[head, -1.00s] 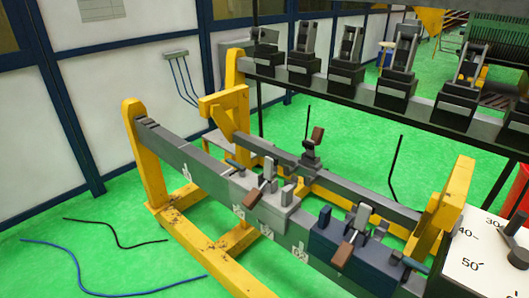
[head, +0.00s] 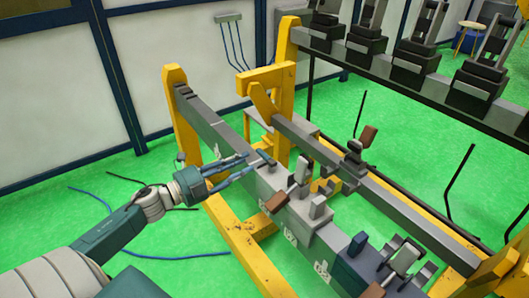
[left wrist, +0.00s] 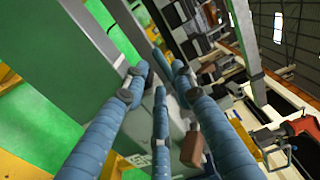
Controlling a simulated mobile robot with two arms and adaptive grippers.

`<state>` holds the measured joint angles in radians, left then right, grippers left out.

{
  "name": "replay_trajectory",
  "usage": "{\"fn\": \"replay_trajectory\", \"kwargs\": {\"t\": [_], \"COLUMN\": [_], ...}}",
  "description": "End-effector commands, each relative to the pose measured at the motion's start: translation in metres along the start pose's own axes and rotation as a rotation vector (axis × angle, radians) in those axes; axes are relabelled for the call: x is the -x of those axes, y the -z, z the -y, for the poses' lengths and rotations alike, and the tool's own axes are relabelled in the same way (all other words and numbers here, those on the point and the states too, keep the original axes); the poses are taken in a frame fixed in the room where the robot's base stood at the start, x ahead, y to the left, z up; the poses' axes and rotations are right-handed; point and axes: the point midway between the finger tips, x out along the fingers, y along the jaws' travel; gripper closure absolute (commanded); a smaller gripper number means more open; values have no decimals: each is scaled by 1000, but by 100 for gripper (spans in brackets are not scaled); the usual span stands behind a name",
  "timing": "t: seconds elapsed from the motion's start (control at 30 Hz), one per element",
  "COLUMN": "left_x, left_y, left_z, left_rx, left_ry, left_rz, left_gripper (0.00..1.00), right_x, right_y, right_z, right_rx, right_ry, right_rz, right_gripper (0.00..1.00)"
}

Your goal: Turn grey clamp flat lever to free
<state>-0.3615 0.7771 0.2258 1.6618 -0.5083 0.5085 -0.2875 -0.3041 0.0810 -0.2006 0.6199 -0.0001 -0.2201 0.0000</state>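The grey clamp (head: 268,182) sits on the long grey beam in the head view. A short dark flat piece (head: 266,157), which looks like its flat lever, sticks out at its left end. A metal lever with a brown handle (head: 276,203) stands on its front side; a brown handle also shows in the left wrist view (left wrist: 192,148). My left gripper (head: 247,163) reaches in from the left, its blue fingers spread and pointing at the clamp's left end, close to the flat piece. No contact is clear. In the left wrist view the fingers (left wrist: 160,80) hold nothing visible. My right gripper is out of view.
A dark blue clamp (head: 350,270) sits nearer on the same beam. A second rail behind carries another brown-handled lever (head: 367,136). A yellow upright (head: 180,115) stands at the beam's far end.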

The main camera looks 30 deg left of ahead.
Motion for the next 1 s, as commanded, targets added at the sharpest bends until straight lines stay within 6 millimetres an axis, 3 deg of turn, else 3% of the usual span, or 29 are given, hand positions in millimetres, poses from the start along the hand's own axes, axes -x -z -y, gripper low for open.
{"fn": "replay_trajectory", "kwargs": {"t": [0.2,0.4,0.83,0.97,1.0], "left_x": [-40,-64,-73,-73,-73], "left_y": [-1,-1,-1,-1,-1], "left_z": [2,1,-1,-1,-1], "left_rx": [2,2,2,3,3], "left_ry": [3,1,-1,-1,-1], "left_rz": [2,3,3,2,2], "left_gripper": [73,73,73,99,100], "right_x": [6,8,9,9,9], "right_y": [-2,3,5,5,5], "right_z": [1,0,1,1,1], "right_rx": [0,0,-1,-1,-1], "right_ry": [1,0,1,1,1], "right_rz": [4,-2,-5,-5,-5], "right_gripper": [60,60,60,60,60]}}
